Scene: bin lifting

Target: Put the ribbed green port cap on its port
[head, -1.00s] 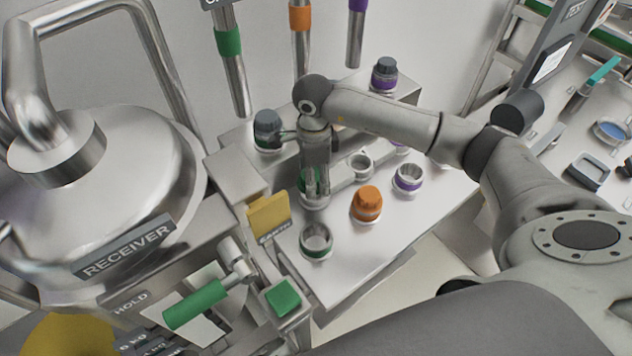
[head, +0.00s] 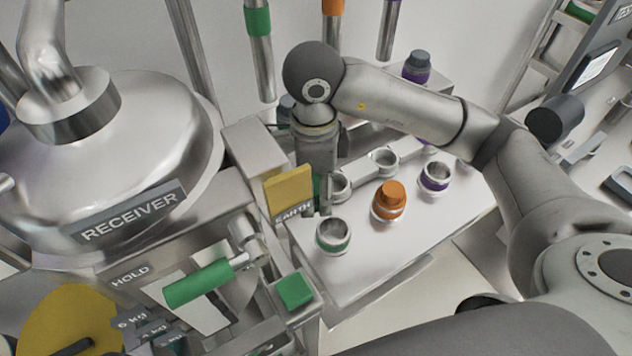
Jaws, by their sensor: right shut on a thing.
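My right gripper (head: 325,205) points down at the left end of the white-topped port block, seen partly from behind its own wrist. It is shut on a green thing, apparently the ribbed green port cap (head: 317,188), of which only a green sliver shows. The fingers and wrist hide the rest, so its tilt cannot be told. The open port with a green ring (head: 333,238) stands in front of and just below the gripper. It has no cap on it. A gap to the held cap cannot be judged. My left gripper is out of view.
An orange cap (head: 391,195) sits on its port to the right. An open purple-ringed port (head: 435,176) and a bare metal ring (head: 383,161) stand behind. The yellow EARTH tag (head: 288,190) stands close left of the gripper. A green-handled lever (head: 200,287) is at front left.

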